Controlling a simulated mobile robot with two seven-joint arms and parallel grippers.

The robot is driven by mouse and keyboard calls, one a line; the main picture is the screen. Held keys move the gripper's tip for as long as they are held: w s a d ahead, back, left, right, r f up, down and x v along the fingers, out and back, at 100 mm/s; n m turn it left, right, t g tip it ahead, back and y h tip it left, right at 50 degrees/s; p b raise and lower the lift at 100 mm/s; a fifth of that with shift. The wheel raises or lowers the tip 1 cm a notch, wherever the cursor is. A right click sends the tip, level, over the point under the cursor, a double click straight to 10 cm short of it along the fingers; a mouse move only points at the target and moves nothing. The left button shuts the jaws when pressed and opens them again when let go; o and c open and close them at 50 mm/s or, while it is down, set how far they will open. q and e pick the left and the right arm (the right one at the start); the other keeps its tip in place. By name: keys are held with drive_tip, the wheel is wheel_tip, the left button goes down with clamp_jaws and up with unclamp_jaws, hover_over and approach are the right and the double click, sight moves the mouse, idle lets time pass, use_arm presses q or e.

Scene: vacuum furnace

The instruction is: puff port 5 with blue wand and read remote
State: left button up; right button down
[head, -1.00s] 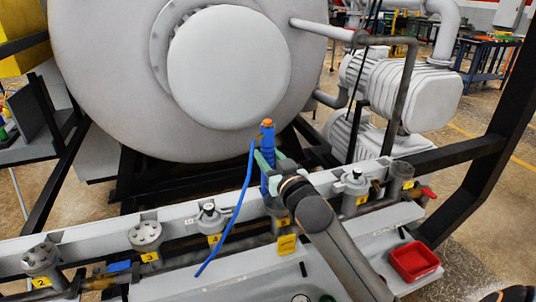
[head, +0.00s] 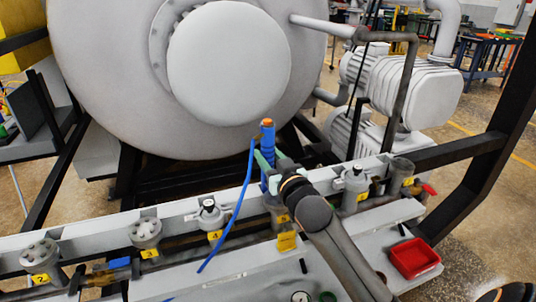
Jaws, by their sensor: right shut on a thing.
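The blue wand (head: 267,135) stands roughly upright with an orange top, and a blue hose (head: 235,215) hangs from it down to the left. My right gripper (head: 266,163) is shut on the wand, just above port 5 (head: 281,216). The gripper and arm partly hide that port, and I cannot tell whether the wand tip touches it. A yellow tag (head: 287,241) hangs in front of port 5. My left gripper is not in view. I cannot make out a remote for certain.
Ports 2 (head: 40,256), 3 (head: 146,233) and 4 (head: 209,212) line the rail to the left, with another port (head: 355,184) to the right. A red tray (head: 414,258) sits on the shelf at right. The large grey furnace chamber (head: 110,90) fills the space behind.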

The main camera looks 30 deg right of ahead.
drive_tip(key=shift+c, duration=1.9)
unclamp_jaws()
drive_tip(key=shift+f, duration=0.15)
drive_tip(key=shift+s+a, duration=0.1)
drive_tip(key=shift+s, duration=0.5)
drive_tip(key=s+a+b, duration=0.1)
drive_tip(key=s+a, duration=0.1)
drive_tip(key=s, duration=0.9)
drive_tip(key=shift+s, duration=0.1)
